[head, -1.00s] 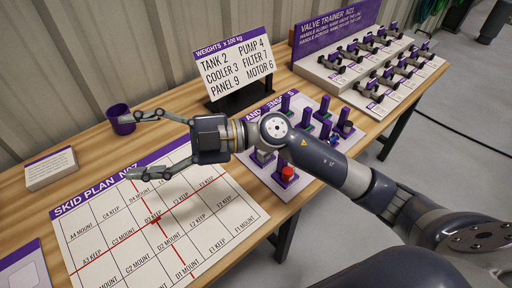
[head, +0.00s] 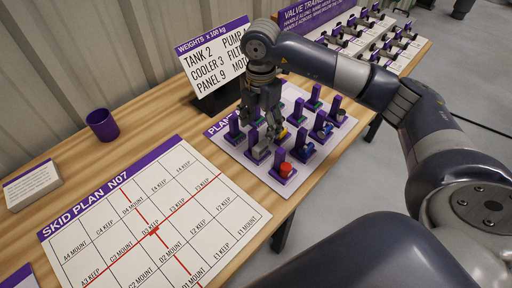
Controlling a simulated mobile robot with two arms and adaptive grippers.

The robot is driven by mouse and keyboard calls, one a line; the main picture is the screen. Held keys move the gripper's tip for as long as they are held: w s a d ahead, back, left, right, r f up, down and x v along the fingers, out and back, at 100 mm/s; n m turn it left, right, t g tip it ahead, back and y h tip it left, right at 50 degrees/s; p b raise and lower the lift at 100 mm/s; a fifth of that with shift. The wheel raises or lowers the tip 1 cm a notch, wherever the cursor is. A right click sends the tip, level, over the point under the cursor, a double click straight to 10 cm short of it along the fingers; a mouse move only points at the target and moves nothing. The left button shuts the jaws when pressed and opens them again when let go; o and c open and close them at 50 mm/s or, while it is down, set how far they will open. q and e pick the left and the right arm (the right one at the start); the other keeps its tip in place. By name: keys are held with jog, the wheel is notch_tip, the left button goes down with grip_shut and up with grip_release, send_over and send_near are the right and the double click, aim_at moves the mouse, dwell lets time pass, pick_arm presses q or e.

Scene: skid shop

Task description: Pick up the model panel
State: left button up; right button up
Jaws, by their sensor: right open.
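The small models stand with purple upright tags on a white board (head: 228,146), its title partly hidden by my arm. Which model is the panel I cannot tell; no label is readable. My right gripper (head: 262,132) points down over the left middle of the board, its fingers open among the models. A grey model (head: 262,151) and a yellow piece (head: 282,134) show close to the fingertips; whether they touch is unclear. A red model (head: 286,169) stands at the near edge and a blue one (head: 325,130) to the right. My left gripper is not in view.
The skid plan sheet (head: 150,225) lies left of the board, bare of models. A purple cup (head: 102,125) and a white card block (head: 33,186) stand at the left. The weights sign (head: 213,65) stands behind the board. The valve trainer (head: 400,55) is at the back right.

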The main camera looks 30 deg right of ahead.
aim_at(257, 144)
notch_tip(257, 144, down, 2)
jog(key=shift+f, duration=0.1)
jog(key=f, duration=0.2)
jog(key=a+f+p, duration=0.1)
jog(key=f, duration=0.1)
jog(key=shift+f+p, duration=0.3)
jog(key=shift+f, duration=0.4)
jog(key=shift+c, duration=0.6)
jog(key=c, duration=1.1)
